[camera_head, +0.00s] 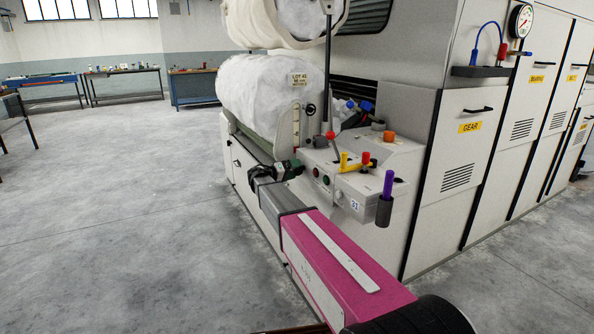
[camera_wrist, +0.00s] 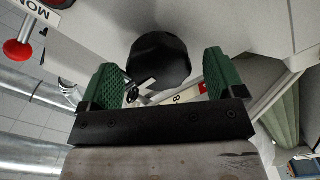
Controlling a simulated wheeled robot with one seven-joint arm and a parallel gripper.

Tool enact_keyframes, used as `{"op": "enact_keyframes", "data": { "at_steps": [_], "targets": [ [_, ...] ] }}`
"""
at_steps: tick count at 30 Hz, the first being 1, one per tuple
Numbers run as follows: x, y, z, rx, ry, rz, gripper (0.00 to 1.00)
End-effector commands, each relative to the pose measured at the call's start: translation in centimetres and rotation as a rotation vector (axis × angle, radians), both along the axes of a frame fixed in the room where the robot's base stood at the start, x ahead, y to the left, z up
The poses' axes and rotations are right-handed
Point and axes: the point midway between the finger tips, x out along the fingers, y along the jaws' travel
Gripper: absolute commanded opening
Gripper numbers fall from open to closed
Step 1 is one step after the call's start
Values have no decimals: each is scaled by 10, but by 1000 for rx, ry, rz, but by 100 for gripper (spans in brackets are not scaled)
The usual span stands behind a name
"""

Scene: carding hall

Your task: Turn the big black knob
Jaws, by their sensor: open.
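The big black knob (camera_wrist: 158,60) shows in the wrist view as a dark, rounded knob on a pale panel. My gripper (camera_wrist: 161,66) is open, with one green ribbed finger on each side of the knob in the picture. Gaps show between the knob and both fingers, so neither appears to touch it. How deep the knob sits between the fingertips I cannot tell. In the head view my gripper (camera_head: 290,166) is at the left side of the machine's control box (camera_head: 350,190). I cannot pick out the knob surely there.
A red-balled lever (camera_head: 330,135) and a yellow handle (camera_head: 352,164) stand on the control box near my gripper. A purple-handled tool (camera_head: 388,184) sits in a dark holder to the right. A white fibre roll (camera_head: 262,95) lies behind. Open floor (camera_head: 110,220) is at left.

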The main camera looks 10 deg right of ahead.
Motion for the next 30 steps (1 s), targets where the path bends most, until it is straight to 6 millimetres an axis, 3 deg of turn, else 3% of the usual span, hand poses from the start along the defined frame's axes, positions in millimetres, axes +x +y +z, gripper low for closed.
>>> {"op": "enact_keyframes", "data": {
  "at_steps": [6, 15, 16, 20, 30],
  "targets": [
    [5, -16, 0, -1, 0, -1, 88],
    [6, -18, 0, 0, 0, 0, 88],
    [6, -17, 0, 0, 0, 0, 82],
    [6, -17, 0, 0, 0, 0, 39],
    [6, -17, 0, -8, 28, 1, 39]
  ]
}}
